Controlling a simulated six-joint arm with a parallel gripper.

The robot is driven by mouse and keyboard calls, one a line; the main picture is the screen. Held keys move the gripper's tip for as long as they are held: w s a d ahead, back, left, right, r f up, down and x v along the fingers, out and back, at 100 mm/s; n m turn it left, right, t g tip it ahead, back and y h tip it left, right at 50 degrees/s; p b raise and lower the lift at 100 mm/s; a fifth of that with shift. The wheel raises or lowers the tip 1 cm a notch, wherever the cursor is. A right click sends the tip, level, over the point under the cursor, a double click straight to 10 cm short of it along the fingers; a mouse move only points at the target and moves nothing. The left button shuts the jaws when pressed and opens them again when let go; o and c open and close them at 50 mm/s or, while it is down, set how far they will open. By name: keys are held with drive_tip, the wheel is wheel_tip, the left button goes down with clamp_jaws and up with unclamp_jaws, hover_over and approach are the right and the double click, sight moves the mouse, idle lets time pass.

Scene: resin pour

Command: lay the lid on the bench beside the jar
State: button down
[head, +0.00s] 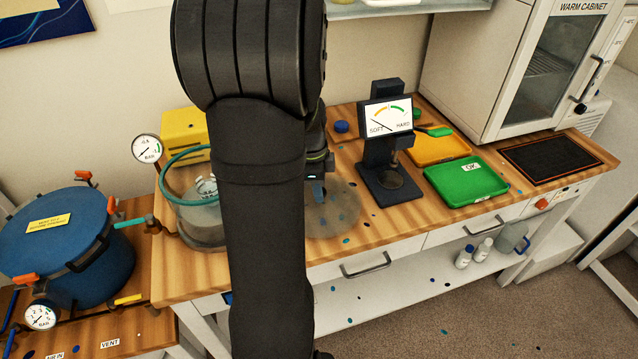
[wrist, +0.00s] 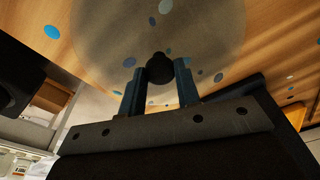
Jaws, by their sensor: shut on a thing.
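The lid (head: 345,208) is a round, see-through smoky disc with a dark knob (wrist: 160,68). In the head view it lies flat at or just above the bench top, to the right of the jar; I cannot tell whether it touches the wood. My gripper (wrist: 158,80) is shut on the knob, a blue finger on each side. In the head view my arm hides most of the gripper. The jar (head: 197,228) is a clear round vessel, open at the top, with white items inside; my arm covers its right side.
The bench (head: 375,229) carries a dark hardness gauge stand (head: 386,180) just right of the lid, then green (head: 466,181) and orange (head: 436,150) trays. A blue pressure pot (head: 68,245) stands at left. Coloured spots dot the bench.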

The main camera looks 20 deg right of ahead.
drive_tip(key=shift+f, duration=0.45)
idle(0.4)
drive_tip(key=c, duration=1)
unclamp_jaws()
drive_tip(key=shift+r, duration=4)
wheel_tip(320, 180, down, 8)
drive_tip(key=shift+r, duration=0.15)
